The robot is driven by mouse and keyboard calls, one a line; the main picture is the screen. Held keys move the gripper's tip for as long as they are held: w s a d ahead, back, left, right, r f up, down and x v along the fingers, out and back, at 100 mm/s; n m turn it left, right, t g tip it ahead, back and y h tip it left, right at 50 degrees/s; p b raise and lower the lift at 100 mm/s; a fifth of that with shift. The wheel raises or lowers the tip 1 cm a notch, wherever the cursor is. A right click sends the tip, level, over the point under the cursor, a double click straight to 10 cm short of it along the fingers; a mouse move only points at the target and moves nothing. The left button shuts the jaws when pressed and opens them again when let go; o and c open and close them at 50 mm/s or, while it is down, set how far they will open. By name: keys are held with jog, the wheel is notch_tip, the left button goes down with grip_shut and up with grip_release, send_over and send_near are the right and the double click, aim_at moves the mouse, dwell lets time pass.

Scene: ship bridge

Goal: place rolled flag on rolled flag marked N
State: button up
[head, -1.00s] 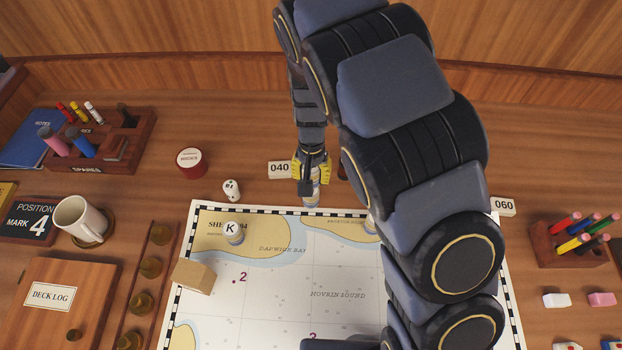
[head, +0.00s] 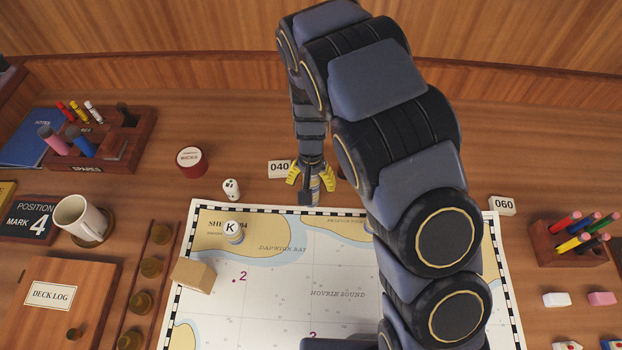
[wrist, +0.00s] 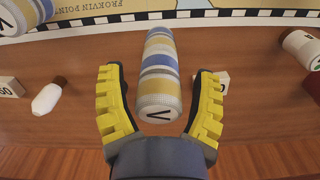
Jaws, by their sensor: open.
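A striped rolled flag in blue, yellow and white (wrist: 160,75) lies between my gripper's fingers in the wrist view, its round end towards the camera. The letter on that end looks like a V. I cannot tell whether the striped column is one flag or two end to end. My gripper (wrist: 160,110) is open, with a yellow finger on each side, apart from the flag. In the head view my gripper (head: 311,178) is at the chart's back edge, over the striped column (head: 314,196). No N is readable.
The chart (head: 280,285) covers the middle of the desk. A tan block (head: 193,276) lies at its left edge. A small white piece (head: 231,188), a red round tin (head: 191,162) and a 040 label (head: 280,169) are near my gripper. A pen holder (head: 570,246) stands at right.

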jog(key=shift+r, duration=0.1)
notch_tip(320, 180, up, 11)
jog(key=shift+w+r, duration=0.1)
jog(key=shift+r, duration=0.05)
jog(key=shift+d+r, duration=0.1)
jog(key=shift+r, duration=0.4)
jog(key=s+d+r, duration=0.4)
jog(key=s, duration=0.4)
jog(key=s+d+r+n+g, duration=0.1)
jog(key=s+d+r, duration=0.2)
jog(key=s, duration=0.5)
jog(key=s+d+r, duration=0.4)
jog(key=s+d, duration=0.1)
jog(key=s, duration=0.4)
jog(key=shift+r+n+g, duration=0.3)
jog(key=shift+n, duration=0.1)
